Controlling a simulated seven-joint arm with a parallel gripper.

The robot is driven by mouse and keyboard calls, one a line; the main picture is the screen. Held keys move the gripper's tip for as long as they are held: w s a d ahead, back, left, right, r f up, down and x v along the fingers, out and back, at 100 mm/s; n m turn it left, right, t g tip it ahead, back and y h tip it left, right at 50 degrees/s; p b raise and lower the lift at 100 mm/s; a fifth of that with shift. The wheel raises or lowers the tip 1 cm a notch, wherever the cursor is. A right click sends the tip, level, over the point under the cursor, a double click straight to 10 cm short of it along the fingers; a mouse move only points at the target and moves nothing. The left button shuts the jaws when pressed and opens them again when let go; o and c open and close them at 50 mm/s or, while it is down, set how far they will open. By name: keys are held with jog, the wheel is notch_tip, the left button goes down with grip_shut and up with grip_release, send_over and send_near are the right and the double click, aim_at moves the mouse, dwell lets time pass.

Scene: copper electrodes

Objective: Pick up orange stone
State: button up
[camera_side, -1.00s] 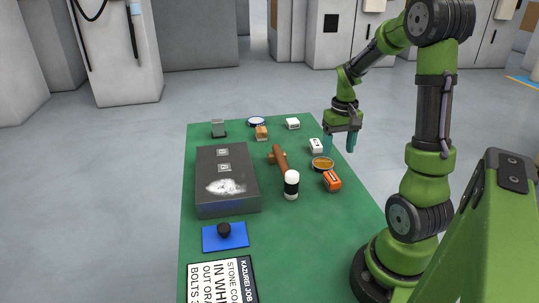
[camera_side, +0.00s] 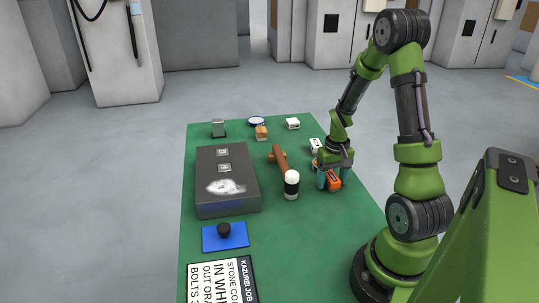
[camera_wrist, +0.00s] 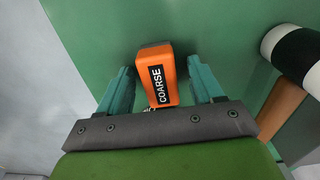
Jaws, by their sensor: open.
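The orange stone (camera_side: 333,183) is a small orange block lying on the green table near its right edge. In the wrist view the orange stone (camera_wrist: 158,72) carries a black label reading COARSE. My gripper (camera_side: 330,186) is low over it, fingers pointing down. In the wrist view my gripper (camera_wrist: 162,88) is open, with one teal finger on each side of the stone. A gap shows between the stone and each finger. The stone's near end is close to the dark gripper bar.
A black-and-white cylinder (camera_side: 291,185) and a brown wooden piece (camera_side: 278,158) lie left of my gripper. A white block (camera_side: 315,145) is just behind it. A dark grey box (camera_side: 228,207) stands farther left.

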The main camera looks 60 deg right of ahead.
aim_at(332, 177)
jog(key=c, duration=1.1)
jog(key=shift+r, duration=0.15)
jog(key=shift+c, duration=0.2)
notch_tip(332, 177, up, 10)
jog(key=shift+f, duration=0.1)
